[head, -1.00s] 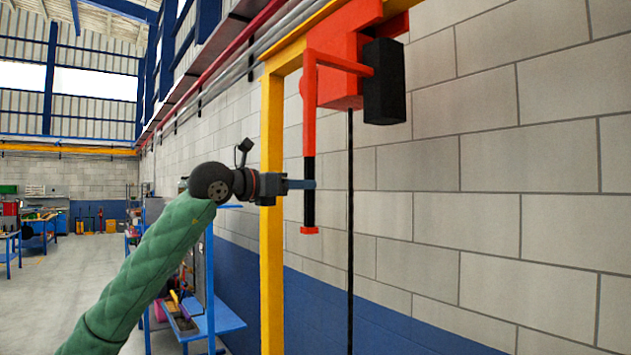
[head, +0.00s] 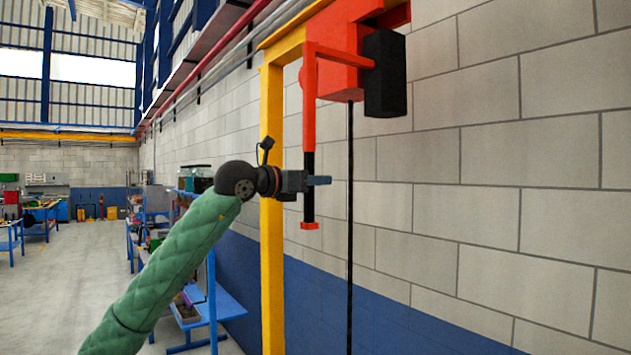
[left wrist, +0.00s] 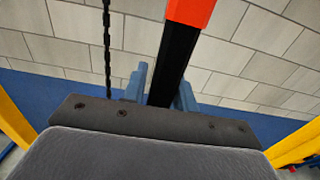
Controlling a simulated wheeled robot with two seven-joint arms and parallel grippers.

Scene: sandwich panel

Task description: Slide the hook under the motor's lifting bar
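An orange-red hoist body (head: 335,62) with a black box (head: 385,75) hangs high by the wall. An orange arm on it ends in a vertical black grip (head: 308,205) with a red foot. A dark chain (head: 350,250) hangs down beside it and runs out of the picture. The hook, motor and lifting bar are not visible. My right gripper is not in view.
A yellow post (head: 271,240) stands close behind my left wrist. The block wall (head: 470,200) runs along the right. A blue bench (head: 215,305) stands low beyond the post. Open floor (head: 80,290) lies at the left.

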